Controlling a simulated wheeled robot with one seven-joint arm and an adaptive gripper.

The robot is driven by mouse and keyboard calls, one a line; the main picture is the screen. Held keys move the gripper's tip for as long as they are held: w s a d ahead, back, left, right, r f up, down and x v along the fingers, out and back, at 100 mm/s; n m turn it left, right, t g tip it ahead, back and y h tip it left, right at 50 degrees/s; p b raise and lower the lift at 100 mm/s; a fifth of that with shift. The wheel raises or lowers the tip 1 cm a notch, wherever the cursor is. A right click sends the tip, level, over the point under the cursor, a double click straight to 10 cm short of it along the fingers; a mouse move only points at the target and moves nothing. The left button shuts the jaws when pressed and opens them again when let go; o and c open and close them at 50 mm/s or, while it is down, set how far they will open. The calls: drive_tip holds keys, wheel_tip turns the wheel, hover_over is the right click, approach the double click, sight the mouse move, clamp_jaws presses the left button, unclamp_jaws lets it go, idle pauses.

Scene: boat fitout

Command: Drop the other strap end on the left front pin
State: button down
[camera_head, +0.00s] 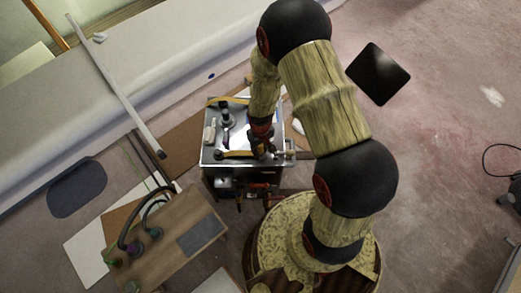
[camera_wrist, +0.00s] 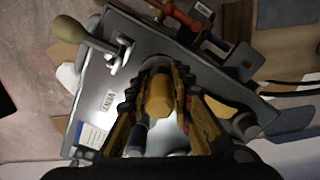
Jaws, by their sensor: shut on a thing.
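A metal-topped cart (camera_head: 207,156) stands below my arm, in the middle of the head view. A yellow strap (camera_head: 236,154) lies along the near edge of its top, running toward my gripper (camera_head: 262,143). In the wrist view my gripper (camera_wrist: 160,110) is shut on a yellow strap end (camera_wrist: 158,94), which shows between the two dark-and-yellow fingers. A further yellow piece (camera_wrist: 222,107) shows right of the fingers, beside a grey round post (camera_wrist: 245,123). The fingers and arm hide part of the cart top, and I cannot tell whether the held end touches a pin.
Another yellow strap (camera_head: 228,102) crosses the far side of the cart top, near a dark knobbed post (camera_head: 226,119). A lever with a beige knob (camera_wrist: 70,29) sticks out at a plate corner. A wooden bench (camera_head: 175,225) with cables stands at the left front. Open floor (camera_head: 440,140) lies right.

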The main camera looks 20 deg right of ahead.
drive_tip(key=shift+f+b, duration=0.35)
drive_tip(key=shift+f, duration=0.25)
idle(0.3)
drive_tip(key=c, duration=1.5)
unclamp_jaws()
drive_tip(key=shift+o, duration=0.9)
drive_tip(key=o, duration=0.4)
drive_tip(key=shift+c, duration=0.2)
drive_tip(key=shift+o, duration=0.2)
drive_tip(key=shift+r+p, duration=3.3)
drive_tip(key=shift+r, duration=1)
